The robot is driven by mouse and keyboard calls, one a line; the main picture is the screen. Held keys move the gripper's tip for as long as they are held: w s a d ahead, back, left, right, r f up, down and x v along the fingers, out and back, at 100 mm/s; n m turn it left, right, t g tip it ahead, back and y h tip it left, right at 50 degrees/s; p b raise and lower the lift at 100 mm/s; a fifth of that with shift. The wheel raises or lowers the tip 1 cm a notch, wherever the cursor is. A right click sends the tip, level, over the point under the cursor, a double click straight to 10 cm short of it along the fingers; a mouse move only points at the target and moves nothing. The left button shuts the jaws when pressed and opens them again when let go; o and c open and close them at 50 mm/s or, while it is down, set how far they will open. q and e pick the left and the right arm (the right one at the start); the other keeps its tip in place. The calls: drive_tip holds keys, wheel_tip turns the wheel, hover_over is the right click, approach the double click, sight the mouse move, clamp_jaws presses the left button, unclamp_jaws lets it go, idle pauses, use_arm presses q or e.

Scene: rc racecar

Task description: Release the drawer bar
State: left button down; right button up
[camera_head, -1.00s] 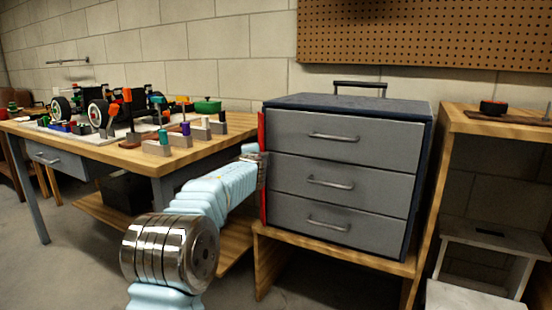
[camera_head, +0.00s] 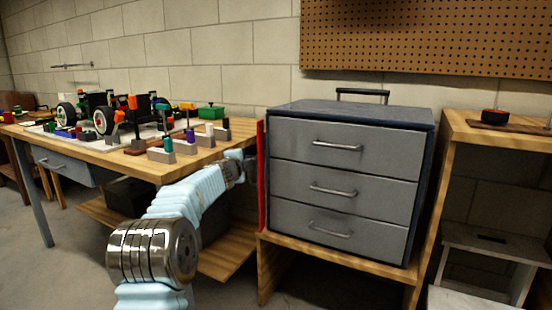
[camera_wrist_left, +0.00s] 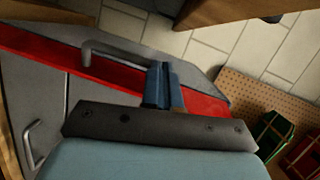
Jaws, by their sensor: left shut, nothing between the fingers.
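The grey drawer cabinet (camera_head: 345,165) has three stacked drawers, all closed. The red drawer bar (camera_head: 262,185) stands upright along the cabinet's left front edge, seen nearly edge-on, with the drawer fronts clear of it. In the left wrist view, the red bar (camera_wrist_left: 50,50) runs diagonally beside the grey drawer fronts and their handles. My left gripper (camera_wrist_left: 163,85) is shut and empty, its fingers overlapping the bar in this view; I cannot tell if they touch it. In the head view, my left gripper (camera_head: 248,168) is just left of the bar, partly hidden. My right gripper is not in view.
The cabinet stands on a low wooden stand (camera_head: 268,262). A wooden workbench (camera_head: 100,155) with car parts and tools is at left, close to my left arm. A wooden shelf unit (camera_head: 500,130) is at right. Floor in front of the cabinet is clear.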

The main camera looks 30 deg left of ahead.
use_arm(q)
drive_tip(key=shift+w+a, duration=0.1)
drive_tip(key=shift+a, duration=0.2)
idle(0.5)
drive_tip(key=b+v, duration=0.4)
drive_tip(key=v, duration=0.9)
drive_tip(key=shift+s, duration=0.35)
drive_tip(key=shift+d, duration=0.1)
